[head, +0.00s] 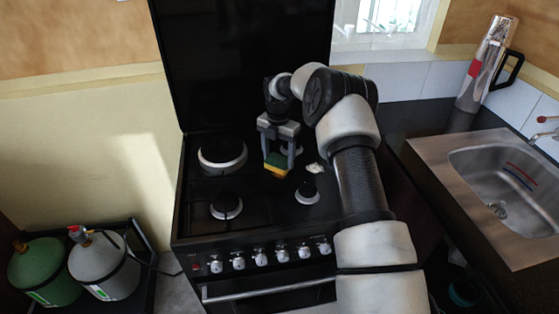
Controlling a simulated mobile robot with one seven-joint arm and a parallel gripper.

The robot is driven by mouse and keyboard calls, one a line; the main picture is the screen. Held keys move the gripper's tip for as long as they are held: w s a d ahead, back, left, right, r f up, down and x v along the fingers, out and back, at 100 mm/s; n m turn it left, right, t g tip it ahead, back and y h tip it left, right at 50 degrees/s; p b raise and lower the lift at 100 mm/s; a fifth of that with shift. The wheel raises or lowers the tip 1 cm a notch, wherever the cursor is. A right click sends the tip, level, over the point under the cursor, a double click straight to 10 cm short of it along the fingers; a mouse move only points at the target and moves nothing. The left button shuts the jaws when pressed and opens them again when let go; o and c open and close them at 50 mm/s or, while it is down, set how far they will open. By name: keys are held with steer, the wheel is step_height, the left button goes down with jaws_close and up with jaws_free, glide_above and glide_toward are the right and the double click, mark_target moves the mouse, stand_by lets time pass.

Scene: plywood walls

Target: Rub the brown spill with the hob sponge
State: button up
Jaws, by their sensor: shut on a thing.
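The sponge (275,169), green on top and yellow below, is held between the fingers of my gripper (278,160). My gripper points down over the black hob (256,207), among the burners. The sponge is low, near the hob surface; I cannot tell whether it touches. I cannot make out a brown spill; it may be hidden by the sponge, the gripper or the arm, or too dark against the black hob.
A small pale patch or item (315,168) lies right of the sponge. Burners (222,154) stand around it, and a raised black lid (240,60) rises behind. A counter with a sink (505,185) and a tall silver jug (483,70) is right; gas bottles (105,268) stand lower left.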

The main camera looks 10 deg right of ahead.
steer(key=shift+w, duration=0.1)
steer(key=shift+r+p, duration=1.65)
steer(key=shift+r, duration=1.3)
step_height(320, 180, up, 3)
steer(key=shift+p, duration=1)
steer(key=shift+f, duration=0.2)
steer(key=shift+f+b, duration=1.75)
steer(key=shift+f, duration=1.5)
steer(key=shift+f+b, duration=0.6)
steer(key=shift+f, duration=0.45)
